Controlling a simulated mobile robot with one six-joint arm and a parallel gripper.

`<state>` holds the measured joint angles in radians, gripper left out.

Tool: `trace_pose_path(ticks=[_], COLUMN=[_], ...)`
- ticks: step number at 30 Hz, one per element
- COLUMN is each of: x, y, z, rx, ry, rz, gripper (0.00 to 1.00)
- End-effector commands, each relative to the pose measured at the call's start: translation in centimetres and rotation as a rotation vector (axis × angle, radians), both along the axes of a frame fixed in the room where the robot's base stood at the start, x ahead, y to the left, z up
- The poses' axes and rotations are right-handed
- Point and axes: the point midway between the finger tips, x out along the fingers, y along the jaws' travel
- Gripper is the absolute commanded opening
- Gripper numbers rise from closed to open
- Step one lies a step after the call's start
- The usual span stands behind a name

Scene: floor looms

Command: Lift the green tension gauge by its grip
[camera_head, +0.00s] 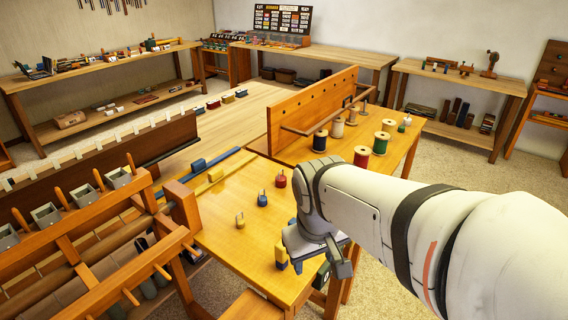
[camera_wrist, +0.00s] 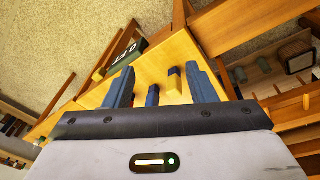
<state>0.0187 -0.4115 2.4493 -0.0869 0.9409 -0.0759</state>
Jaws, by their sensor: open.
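A dark green box-shaped thing with white markings, which looks like the tension gauge (camera_wrist: 126,48), lies near the table edge in the wrist view, beyond the left finger. Its grip cannot be made out clearly. In the head view a dark green patch shows under my gripper, mostly hidden by it. My gripper (camera_wrist: 160,76) is open, with its two blue-grey fingers apart. It is above the table's front right part and not closed on anything.
Several thread spools (camera_head: 361,156) stand behind my arm by an upright wooden board (camera_head: 310,105). A loom frame (camera_head: 75,225) fills the left.

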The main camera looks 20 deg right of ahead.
Motion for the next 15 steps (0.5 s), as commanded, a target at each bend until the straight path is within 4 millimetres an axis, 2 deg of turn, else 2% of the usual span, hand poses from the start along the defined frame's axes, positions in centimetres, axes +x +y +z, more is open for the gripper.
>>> trace_pose_path(ticks=[8,15], x=[6.7,14.5], y=[-5.3,-9.3], z=[-1.0,-2.3], rx=[-0.342,-0.656], ry=[0.313,0.609], rz=[0.321,0.601], gripper=[0.51,0.51])
